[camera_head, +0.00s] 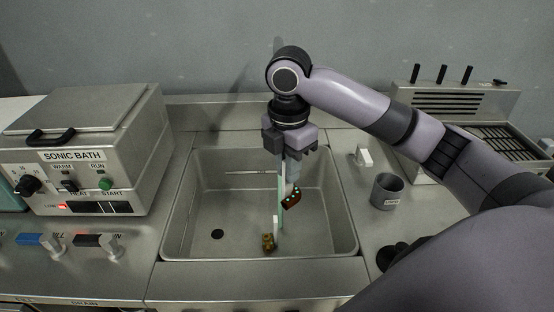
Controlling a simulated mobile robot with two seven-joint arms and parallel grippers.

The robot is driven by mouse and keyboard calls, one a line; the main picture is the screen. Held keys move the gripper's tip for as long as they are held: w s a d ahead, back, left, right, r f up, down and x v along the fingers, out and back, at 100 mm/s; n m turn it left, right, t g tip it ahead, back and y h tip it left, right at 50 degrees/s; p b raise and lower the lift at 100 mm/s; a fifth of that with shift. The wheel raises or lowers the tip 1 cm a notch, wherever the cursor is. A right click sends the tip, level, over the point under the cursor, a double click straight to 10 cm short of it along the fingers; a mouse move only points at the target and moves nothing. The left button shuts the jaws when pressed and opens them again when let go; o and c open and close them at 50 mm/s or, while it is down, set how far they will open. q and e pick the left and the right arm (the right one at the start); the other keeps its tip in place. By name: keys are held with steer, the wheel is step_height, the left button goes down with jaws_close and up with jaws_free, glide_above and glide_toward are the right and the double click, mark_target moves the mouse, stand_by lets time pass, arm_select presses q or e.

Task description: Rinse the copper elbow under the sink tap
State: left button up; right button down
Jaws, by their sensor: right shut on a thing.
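A dark reddish-brown piece with green spots, which looks like the copper elbow (291,198), hangs over the steel sink (205,205). My right gripper (292,178) points down and is shut on it, holding it above the sink floor. A thin pale greenish vertical strip (281,188), perhaps running water, passes just left of the elbow; I cannot tell whether it touches it. The tap itself is not clearly visible and may be behind my right gripper. My left gripper is not in view.
A small brass-coloured piece (268,243) lies in the sink near its front. The sonic bath (85,150) stands left, with a blue handle (35,240) in front. A grey cup (387,191) and a small white block (363,156) stand right of the sink.

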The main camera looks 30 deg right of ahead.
steer(key=shift+f, duration=0.15)
step_height(320, 180, down, 13)
steer(key=w+d+f+b, duration=0.1)
steer(key=w+d+f, duration=0.1)
steer(key=w, duration=0.4)
steer(key=shift+d+b, duration=0.35)
steer(key=shift+d, duration=0.45)
stand_by(0.4)
steer(key=shift+f, duration=0.1)
stand_by(4.4)
steer(key=s+a+p, duration=0.1)
steer(key=s+a, duration=0.3)
steer(key=s, duration=0.2)
steer(key=shift+s+p, duration=0.25)
steer(key=shift+p, duration=0.1)
